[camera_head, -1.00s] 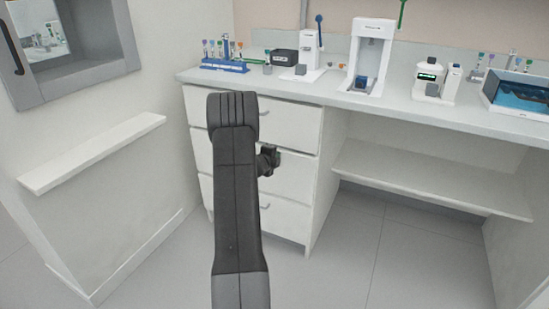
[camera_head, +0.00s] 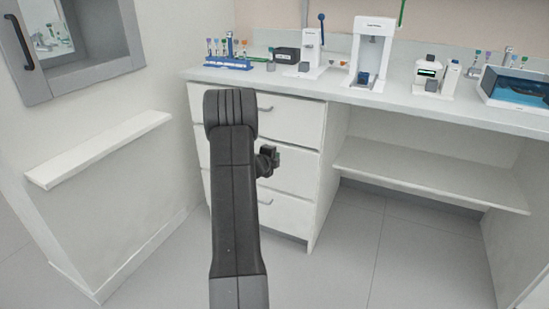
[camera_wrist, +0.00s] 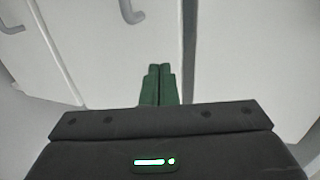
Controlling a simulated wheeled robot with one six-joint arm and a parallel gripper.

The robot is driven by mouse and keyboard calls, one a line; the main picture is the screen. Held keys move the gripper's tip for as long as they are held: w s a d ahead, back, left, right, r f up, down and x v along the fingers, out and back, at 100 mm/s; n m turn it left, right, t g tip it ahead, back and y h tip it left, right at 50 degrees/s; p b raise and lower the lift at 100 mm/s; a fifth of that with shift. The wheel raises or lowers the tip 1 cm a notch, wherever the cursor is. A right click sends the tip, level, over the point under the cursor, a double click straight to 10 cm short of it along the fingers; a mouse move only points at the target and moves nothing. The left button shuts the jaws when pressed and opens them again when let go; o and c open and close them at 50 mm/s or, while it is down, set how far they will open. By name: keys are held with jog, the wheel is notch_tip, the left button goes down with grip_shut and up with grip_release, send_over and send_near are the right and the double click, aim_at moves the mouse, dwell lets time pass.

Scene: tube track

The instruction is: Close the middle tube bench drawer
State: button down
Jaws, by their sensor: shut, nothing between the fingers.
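The white drawer stack stands under the left end of the bench. The middle drawer (camera_head: 297,168) is between the top drawer (camera_head: 297,116) and the bottom drawer (camera_head: 290,212). Its front looks about level with the others, though my arm hides much of its left part and its handle in the head view. My gripper (camera_head: 272,160) is in front of the middle drawer. In the wrist view its green fingers (camera_wrist: 158,84) are together with nothing between them, pointing at a white drawer front. A grey handle (camera_wrist: 132,12) lies just beyond the fingertips, apparently clear of them.
The white bench top (camera_head: 300,86) carries tube racks and several instruments. Open knee space with a low shelf (camera_head: 425,180) lies right of the drawers. A wall ledge (camera_head: 100,148) sticks out at left. The grey floor (camera_head: 400,260) in front is clear.

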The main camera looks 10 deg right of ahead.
jog(key=p+v, duration=0.1)
jog(key=v, duration=0.8)
jog(key=shift+r, duration=0.1)
